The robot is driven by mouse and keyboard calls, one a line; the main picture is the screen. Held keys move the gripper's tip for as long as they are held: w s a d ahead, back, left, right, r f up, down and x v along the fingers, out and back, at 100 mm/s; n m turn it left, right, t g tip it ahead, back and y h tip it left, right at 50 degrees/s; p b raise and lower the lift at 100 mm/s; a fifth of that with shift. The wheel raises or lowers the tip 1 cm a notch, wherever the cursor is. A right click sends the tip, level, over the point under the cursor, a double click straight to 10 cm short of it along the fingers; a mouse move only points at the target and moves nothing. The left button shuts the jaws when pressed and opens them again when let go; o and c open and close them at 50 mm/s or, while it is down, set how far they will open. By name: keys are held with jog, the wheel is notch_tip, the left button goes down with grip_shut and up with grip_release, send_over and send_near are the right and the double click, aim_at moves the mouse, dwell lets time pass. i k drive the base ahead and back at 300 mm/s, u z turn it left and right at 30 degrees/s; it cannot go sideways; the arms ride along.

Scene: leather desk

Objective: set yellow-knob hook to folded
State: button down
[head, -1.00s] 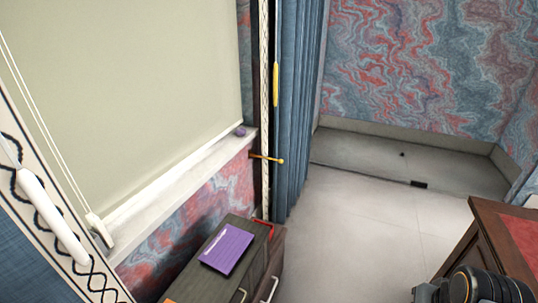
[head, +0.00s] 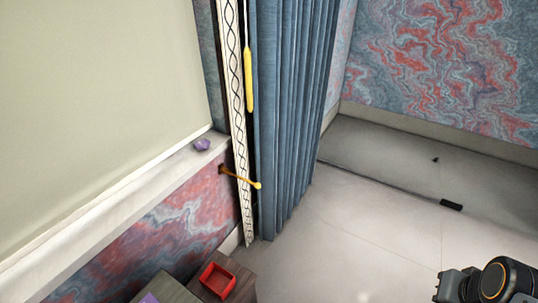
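The yellow-knob hook (head: 240,179) is a thin brass-coloured arm on the marbled wall, just below the right end of the window sill. It sticks out from the wall to the right, across the patterned curtain trim, and ends in a small yellow knob (head: 258,186). A dark part of my arm with an orange ring shows at the bottom right, well apart from the hook. My gripper's fingers are not visible.
A blue curtain (head: 290,110) hangs just right of the hook, with a yellow pull handle (head: 249,80) above. A purple lump (head: 202,144) lies on the sill (head: 120,200). A red tray (head: 217,281) sits on a low cabinet below.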

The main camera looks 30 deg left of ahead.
aim_at(257, 185)
jog(key=i, duration=1.2)
jog(key=u, duration=3.15)
jog(key=i, duration=0.5)
jog(key=u, duration=0.05)
